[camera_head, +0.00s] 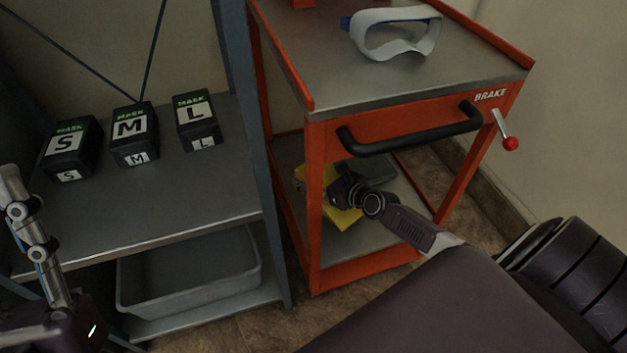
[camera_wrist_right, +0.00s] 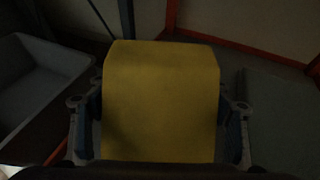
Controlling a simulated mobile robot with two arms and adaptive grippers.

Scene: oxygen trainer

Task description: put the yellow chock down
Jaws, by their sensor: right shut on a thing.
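The yellow chock (camera_head: 346,219) is at the lower shelf (camera_head: 385,232) of the orange cart, partly hidden behind the cart's front post and my right gripper (camera_head: 338,190). My right gripper is shut on the chock, reaching in under the cart's handle. In the right wrist view the chock (camera_wrist_right: 160,105) fills the space between the two fingers, one along each side. I cannot tell whether its underside touches the shelf. Part of my left gripper (camera_head: 35,240) shows at the left edge, by the grey shelf unit; its fingertips are not clear.
A grey-green flat object (camera_head: 376,173) lies on the lower shelf beside the chock. White goggles (camera_head: 395,32) lie on the cart top. A black handle (camera_head: 410,130) and red-knobbed brake lever (camera_head: 508,138) stick out. Mask boxes (camera_head: 134,137) and a grey bin (camera_head: 190,275) occupy the shelf unit.

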